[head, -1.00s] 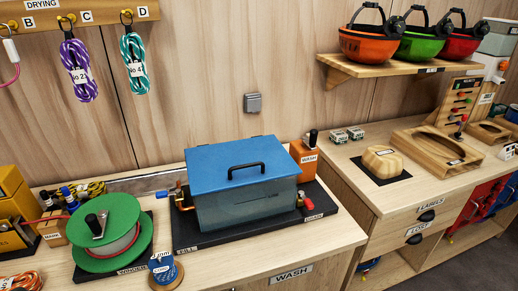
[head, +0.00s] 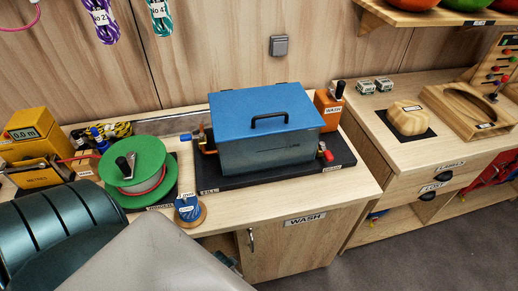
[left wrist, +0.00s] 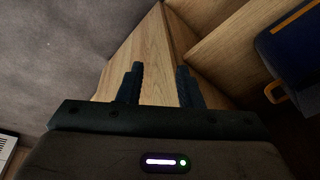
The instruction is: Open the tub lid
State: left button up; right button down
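The wash tub (head: 268,154) stands on a black base on the counter in the head view. Its blue lid (head: 262,108) lies flat and closed on top, with a black bar handle (head: 269,121) toward the front. My left gripper (left wrist: 160,75) shows in the left wrist view with its two fingers apart and nothing between them. It points at a wooden surface, and no part of the tub shows there. Part of my arm fills the lower left of the head view, but neither gripper shows in that view.
A green winder reel (head: 133,174) and a blue tape spool (head: 189,209) stand left of the tub. An orange wash bottle (head: 328,107) is behind its right corner. A wooden hold (head: 408,120) lies on the right counter. Grey floor (head: 400,255) is open at lower right.

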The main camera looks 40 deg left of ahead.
pick_arm(q)
jog(key=w+r+t+p, duration=0.1)
jog(key=w+r, duration=0.1)
jog(key=r, duration=1)
jog(key=w+r+t+p, duration=0.1)
jog(key=w+r+p, duration=0.1)
jog(key=r, duration=1.1)
jog(key=w+a+r+m+t+y, duration=0.1)
jog(key=w+a+r+m+t, duration=0.15)
jog(key=w+r+t, duration=0.6)
jog(key=w+a+r+m+t+y, duration=0.2)
jog(key=w+r+m+t, duration=0.2)
jog(key=w+r, duration=0.85)
jog(key=w+d+r+m+g+h, duration=0.1)
jog(key=d+r+m+h, duration=0.4)
jog(key=r+m+h, duration=0.65)
jog(key=w+d+r+m+g+h, duration=0.15)
jog(key=d+r+m+h, duration=0.4)
jog(key=m+h, duration=0.6)
jog(key=m+g+y+p, duration=0.5)
jog(key=m+g+y, duration=0.8)
jog(key=m+y, duration=0.1)
send_over(257, 126)
jog(key=shift+n, duration=0.25)
notch_tip(257, 126, down, 14)
jog(key=shift+w+f, duration=0.1)
jog(key=shift+w+d+f+t, duration=0.15)
jog(key=shift+f+t, duration=0.15)
jog(key=shift+f, duration=0.35)
